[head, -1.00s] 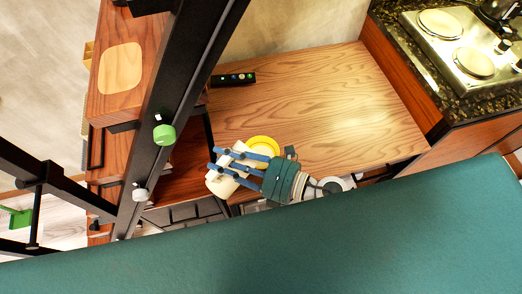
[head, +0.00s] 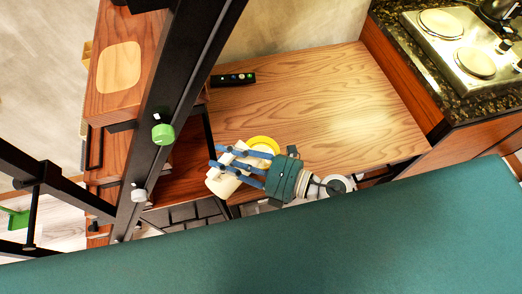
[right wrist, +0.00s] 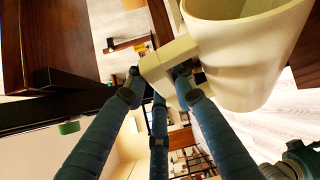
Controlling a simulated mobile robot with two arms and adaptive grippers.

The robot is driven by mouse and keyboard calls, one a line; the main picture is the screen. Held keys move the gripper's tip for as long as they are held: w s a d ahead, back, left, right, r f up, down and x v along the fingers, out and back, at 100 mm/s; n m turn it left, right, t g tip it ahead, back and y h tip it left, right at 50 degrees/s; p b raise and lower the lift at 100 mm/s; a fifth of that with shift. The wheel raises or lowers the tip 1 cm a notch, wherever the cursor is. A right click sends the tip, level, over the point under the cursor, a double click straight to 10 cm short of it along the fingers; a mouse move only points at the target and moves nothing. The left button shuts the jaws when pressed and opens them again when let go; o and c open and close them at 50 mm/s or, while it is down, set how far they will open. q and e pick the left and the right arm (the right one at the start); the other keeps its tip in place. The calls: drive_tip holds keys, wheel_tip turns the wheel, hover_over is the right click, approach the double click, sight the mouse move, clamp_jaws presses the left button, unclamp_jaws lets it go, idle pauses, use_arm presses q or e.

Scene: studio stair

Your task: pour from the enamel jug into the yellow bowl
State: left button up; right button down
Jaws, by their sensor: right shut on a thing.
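The enamel jug, cream white, shows in the head view (head: 222,183) just left of my right gripper (head: 232,164). In the right wrist view the jug (right wrist: 242,58) is large at the upper right, with its rim at the top edge. My right gripper is shut on the jug's squared handle (right wrist: 170,57), seen between its blue fingers (right wrist: 160,82). The jug's contents and exact tilt cannot be made out. The yellow bowl (head: 263,141) is on the wooden table, just beyond the gripper's fingers and partly covered by them. My left gripper is not in view.
The wooden table (head: 330,110) is mostly clear right of the bowl. A black remote-like object (head: 233,79) lies at its back left. A cooktop (head: 468,50) stands on the dark counter at right. Wooden shelving (head: 115,105) is at left.

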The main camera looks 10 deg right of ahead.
sight(216, 170)
drive_tip(key=shift+w+d+r+m, duration=0.3)
drive_tip(key=shift+w+d+r, duration=0.1)
drive_tip(key=shift+d, duration=0.15)
idle(1.4)
